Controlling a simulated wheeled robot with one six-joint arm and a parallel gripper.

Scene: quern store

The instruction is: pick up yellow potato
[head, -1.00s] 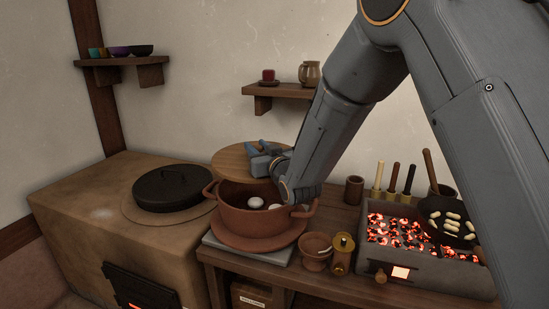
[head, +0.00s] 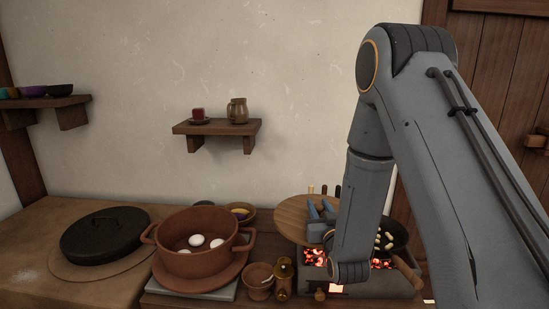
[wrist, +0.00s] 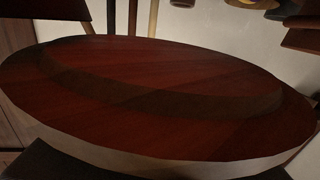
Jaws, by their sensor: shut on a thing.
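My gripper (head: 318,210) is shut on a round wooden lid (head: 290,217) and holds it raised over the brazier side of the bench. The lid also fills most of the wrist view (wrist: 150,95). A yellow piece (head: 240,211), which may be the yellow potato, shows in a small brown bowl (head: 250,217) behind the clay pot. The clay pot (head: 188,261) is uncovered, with a few white round things (head: 197,240) inside.
Glowing coals (head: 315,257) lie below the lid, beside a dark pan (head: 398,235) with pale pieces. A small clay bowl (head: 258,282) and a brass grinder (head: 283,278) stand at the front. A wall shelf (head: 217,128) hangs above.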

